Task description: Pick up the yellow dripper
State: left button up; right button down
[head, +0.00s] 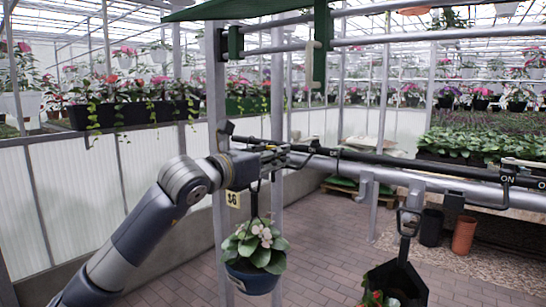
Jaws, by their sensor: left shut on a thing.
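My left gripper (277,157) is at the black pipe (362,157) in the middle of the head view. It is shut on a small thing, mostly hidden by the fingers. A small yellowish patch shows at the fingers, and I take it to be the yellow dripper, though its shape is not clear. A blue hanging pot (250,279) with a white-flowered plant (255,245) hangs just below the gripper. My right gripper is not in view.
A grey rail (440,188) runs beside the black pipe, with ON labels at right. The brick floor (330,245) is open.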

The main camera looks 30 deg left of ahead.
pick_arm(q)
jog(key=shift+r, duration=0.1)
jog(key=shift+r, duration=4.9)
